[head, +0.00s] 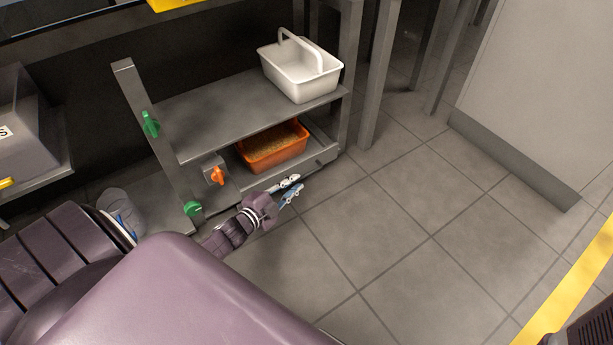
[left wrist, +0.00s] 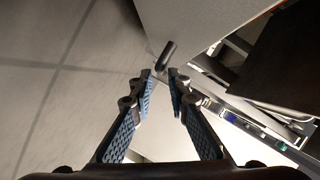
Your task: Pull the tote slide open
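The tote slide (head: 312,156) is a grey tray low in the rack, with a small dark handle (head: 320,162) on its front. An orange tote (head: 273,153) with brownish contents sits in it, under the upper shelf. My left gripper (head: 297,186) is low over the floor in front of the slide, left of the handle. In the left wrist view the fingers (left wrist: 163,78) are open with nothing between them. A dark peg-like handle (left wrist: 166,54) shows just beyond the fingertips, apart from them. My right gripper is not in view.
A white basket (head: 300,72) with a handle stands on the upper shelf (head: 220,112). The tiled floor (head: 400,230) in front and right is clear.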

